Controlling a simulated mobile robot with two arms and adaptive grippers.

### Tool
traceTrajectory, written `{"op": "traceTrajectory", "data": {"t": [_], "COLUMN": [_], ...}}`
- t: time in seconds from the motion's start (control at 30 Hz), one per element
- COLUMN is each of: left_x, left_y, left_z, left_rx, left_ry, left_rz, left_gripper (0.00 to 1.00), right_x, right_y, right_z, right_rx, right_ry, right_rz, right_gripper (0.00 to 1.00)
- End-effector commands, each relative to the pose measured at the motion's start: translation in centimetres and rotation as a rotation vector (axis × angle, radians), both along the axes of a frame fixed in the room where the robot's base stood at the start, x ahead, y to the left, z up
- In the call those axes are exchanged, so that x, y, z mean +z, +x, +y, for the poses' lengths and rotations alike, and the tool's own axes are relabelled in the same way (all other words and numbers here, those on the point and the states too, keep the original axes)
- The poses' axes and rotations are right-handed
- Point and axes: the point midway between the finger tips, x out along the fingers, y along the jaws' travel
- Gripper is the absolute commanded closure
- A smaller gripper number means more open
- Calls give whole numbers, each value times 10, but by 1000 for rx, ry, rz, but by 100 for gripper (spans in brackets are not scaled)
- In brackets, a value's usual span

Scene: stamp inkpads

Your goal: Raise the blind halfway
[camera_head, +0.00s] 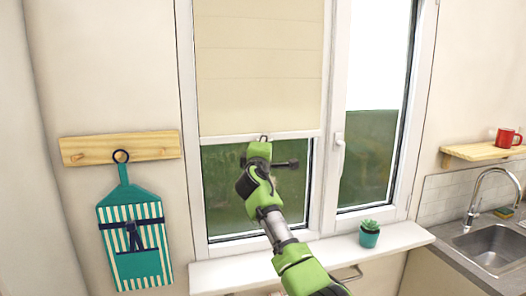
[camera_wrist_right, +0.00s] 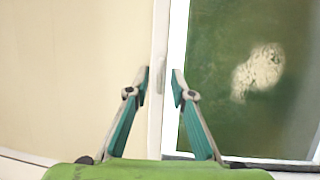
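The cream blind (camera_head: 262,65) hangs over the upper part of the left window pane, with a pale bottom bar (camera_head: 225,138). Green glass shows below it. My right gripper (camera_head: 264,140) reaches up from the bottom of the head view to this bar. In the right wrist view, my right gripper's two teal fingers (camera_wrist_right: 161,75) stand apart, with a visible gap between the tips. The pale bar (camera_wrist_right: 157,110) runs lengthwise in that gap, blind on the left and green glass on the right. I cannot tell whether the fingers touch it. My left gripper is out of view.
The windowsill (camera_head: 225,272) holds a small potted succulent (camera_head: 369,236) right of my arm. A window handle (camera_head: 339,140) sits on the middle frame. A striped apron (camera_head: 133,240) hangs at left. A sink (camera_head: 492,247) and shelf (camera_head: 478,152) with a red mug (camera_head: 506,138) are at right.

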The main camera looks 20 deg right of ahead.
Motion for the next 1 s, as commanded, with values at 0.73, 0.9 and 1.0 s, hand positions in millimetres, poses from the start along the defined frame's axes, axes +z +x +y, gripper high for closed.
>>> {"op": "traceTrajectory", "data": {"t": [0.73, 0.9, 1.0], "left_x": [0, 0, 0], "left_y": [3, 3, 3], "left_z": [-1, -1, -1], "left_rx": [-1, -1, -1], "left_ry": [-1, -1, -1], "left_rz": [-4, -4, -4], "left_gripper": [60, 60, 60], "right_x": [-12, -14, -14], "right_y": [-87, -100, -103], "right_z": [43, 49, 50], "right_rx": [2, 1, 1], "right_ry": [2, 1, 0], "right_rz": [-1, 0, 1], "right_gripper": [78, 78, 78]}}
